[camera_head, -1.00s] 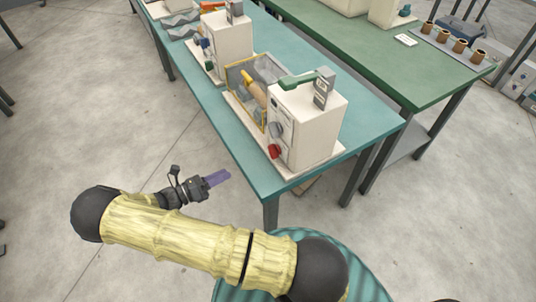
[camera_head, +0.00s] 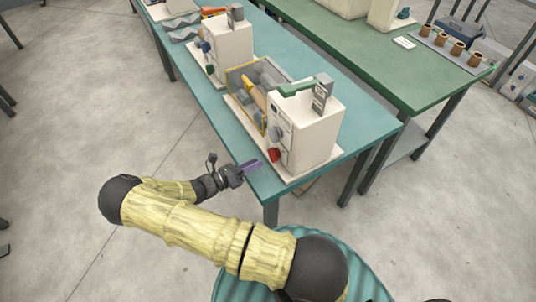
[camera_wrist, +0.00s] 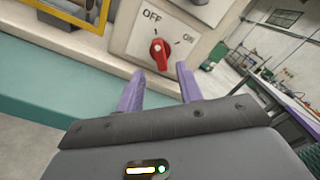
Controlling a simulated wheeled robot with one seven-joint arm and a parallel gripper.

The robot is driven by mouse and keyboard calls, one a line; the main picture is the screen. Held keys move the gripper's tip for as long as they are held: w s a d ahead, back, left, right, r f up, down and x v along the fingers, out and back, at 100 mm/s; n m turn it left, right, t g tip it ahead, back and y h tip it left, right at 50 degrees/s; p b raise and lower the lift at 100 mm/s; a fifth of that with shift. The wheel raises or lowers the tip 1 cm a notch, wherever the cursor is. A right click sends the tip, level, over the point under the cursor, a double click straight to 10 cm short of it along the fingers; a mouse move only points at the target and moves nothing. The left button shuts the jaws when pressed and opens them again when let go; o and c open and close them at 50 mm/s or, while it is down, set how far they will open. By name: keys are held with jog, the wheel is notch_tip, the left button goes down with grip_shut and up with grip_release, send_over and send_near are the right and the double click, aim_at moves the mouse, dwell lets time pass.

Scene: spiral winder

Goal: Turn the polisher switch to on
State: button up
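A cream machine (camera_head: 305,130) with a red rotary switch (camera_head: 274,155) low on its front stands at the near end of the teal table. In the wrist view the red switch (camera_wrist: 160,54) sits on a pale plate with OFF printed at upper left and ON at right. I cannot tell exactly where its pointer aims. My gripper (camera_head: 251,166) is just in front of the switch, its purple fingers apart and empty. In the wrist view the fingertips (camera_wrist: 159,69) are on either side of the switch's lower end in the picture; contact is not clear.
A yellow-framed box (camera_head: 245,100) adjoins the machine, and another cream machine (camera_head: 228,50) stands farther back on the teal table (camera_head: 375,120). A green bench (camera_head: 420,80) stands to the right.

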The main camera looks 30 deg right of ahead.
aim_at(270, 156)
jog(key=d+p, duration=0.1)
jog(key=d, duration=0.5)
jog(key=shift+w+d, duration=0.1)
grip_shut()
